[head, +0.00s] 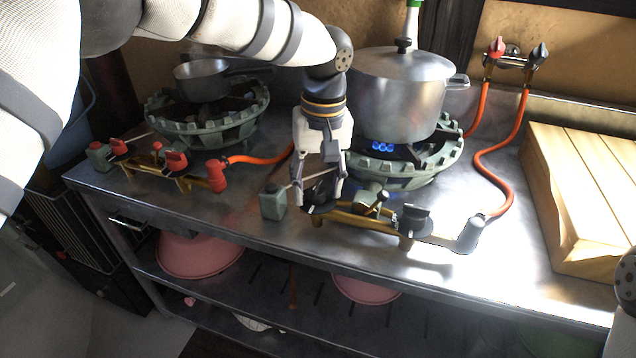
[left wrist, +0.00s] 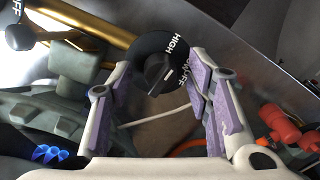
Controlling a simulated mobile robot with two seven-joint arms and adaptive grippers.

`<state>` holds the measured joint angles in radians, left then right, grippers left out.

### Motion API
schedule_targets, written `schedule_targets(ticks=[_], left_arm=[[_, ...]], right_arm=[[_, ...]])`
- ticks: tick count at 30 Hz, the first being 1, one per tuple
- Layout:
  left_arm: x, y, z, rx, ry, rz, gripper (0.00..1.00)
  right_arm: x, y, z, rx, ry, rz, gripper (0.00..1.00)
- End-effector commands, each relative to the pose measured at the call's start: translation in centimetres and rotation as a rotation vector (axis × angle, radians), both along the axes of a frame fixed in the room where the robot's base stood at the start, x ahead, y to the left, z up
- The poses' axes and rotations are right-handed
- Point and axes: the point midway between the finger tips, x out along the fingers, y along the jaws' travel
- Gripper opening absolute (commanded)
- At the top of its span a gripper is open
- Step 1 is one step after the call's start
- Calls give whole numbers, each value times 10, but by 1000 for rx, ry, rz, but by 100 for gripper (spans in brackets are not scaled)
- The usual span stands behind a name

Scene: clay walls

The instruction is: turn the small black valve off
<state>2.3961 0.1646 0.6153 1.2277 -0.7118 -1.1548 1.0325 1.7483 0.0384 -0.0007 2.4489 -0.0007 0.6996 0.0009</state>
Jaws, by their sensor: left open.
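The right burner has a brass valve bar (head: 365,221) with black knobs. A black knob with a dial marked HIGH and OFF (left wrist: 164,72) sits between the fingers of my left gripper (left wrist: 148,88) in the left wrist view. The fingers are open on either side of it; I cannot tell whether they touch it. In the head view the left gripper (head: 322,188) points down at the bar's left end and mostly hides this knob. Another black knob (head: 413,214) is at the bar's right end. Blue flame (head: 383,147) burns under the pot. My right gripper is out of view.
A large lidded pot (head: 400,95) stands on the right burner. A left burner with red knobs (head: 174,160) holds a small pan (head: 203,80). Wall valves (head: 516,54) feed orange hoses. A wooden board (head: 580,195) lies at right.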

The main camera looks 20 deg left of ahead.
Motion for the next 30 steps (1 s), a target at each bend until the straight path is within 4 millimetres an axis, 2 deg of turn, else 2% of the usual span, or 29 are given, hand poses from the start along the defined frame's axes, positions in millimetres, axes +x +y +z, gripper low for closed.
schedule_targets(ticks=[5,12,23,30], left_arm=[[0,0,0,0,0,0,46],[0,0,0,0,0,0,0],[0,0,1,1,-1,-46,0],[-1,0,2,2,-2,-203,0]], right_arm=[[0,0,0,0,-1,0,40],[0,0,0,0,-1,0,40],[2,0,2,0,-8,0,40],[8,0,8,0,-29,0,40]])
